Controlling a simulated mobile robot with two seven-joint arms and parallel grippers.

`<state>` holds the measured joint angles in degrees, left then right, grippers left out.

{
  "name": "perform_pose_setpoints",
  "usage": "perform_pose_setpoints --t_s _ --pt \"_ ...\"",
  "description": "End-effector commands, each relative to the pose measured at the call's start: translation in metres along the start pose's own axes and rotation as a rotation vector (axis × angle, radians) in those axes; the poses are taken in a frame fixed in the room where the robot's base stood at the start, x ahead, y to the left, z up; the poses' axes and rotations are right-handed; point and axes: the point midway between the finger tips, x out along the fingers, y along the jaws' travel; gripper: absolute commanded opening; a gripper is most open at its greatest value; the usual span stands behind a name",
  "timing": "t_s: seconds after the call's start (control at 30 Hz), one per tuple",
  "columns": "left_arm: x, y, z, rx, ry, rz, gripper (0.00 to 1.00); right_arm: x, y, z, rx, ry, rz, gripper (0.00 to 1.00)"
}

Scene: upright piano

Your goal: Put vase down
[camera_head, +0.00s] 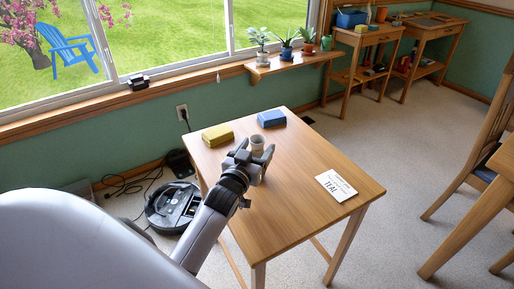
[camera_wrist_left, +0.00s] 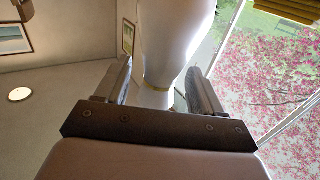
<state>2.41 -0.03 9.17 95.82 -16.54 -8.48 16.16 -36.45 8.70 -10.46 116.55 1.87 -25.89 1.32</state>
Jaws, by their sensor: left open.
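A small pale vase (camera_head: 257,142) stands upright on the wooden table (camera_head: 310,160), toward its far left part. My left gripper (camera_head: 254,153) is open just in front of it, low over the table, with its fingers pointing toward it. In the left wrist view the white vase (camera_wrist_left: 176,45) with a thin gold band looms large between and beyond the two spread fingers of the gripper (camera_wrist_left: 163,85). Gaps show beside the vase, though whether a finger touches it is hard to tell. My right gripper is not in view.
A yellow box (camera_head: 217,135) and a blue box (camera_head: 271,118) lie near the vase. A white card (camera_head: 336,185) lies at the table's right; the middle is clear. A robot vacuum (camera_head: 172,206) sits on the floor left. A chair (camera_head: 490,150) stands right.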

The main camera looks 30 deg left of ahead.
Motion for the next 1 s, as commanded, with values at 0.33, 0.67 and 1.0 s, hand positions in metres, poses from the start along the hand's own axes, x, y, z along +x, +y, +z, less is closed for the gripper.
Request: perform_pose_setpoints --t_s 0.33,0.67,1.0 --pt "-0.050 0.000 0.001 -0.001 -0.002 -0.001 0.68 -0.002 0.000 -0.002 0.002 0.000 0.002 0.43" --pt "-0.069 0.000 0.000 0.000 0.000 -0.001 0.68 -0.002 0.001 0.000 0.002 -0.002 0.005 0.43" --pt "-0.069 0.000 0.000 0.000 0.000 0.000 0.68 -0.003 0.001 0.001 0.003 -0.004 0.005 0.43"
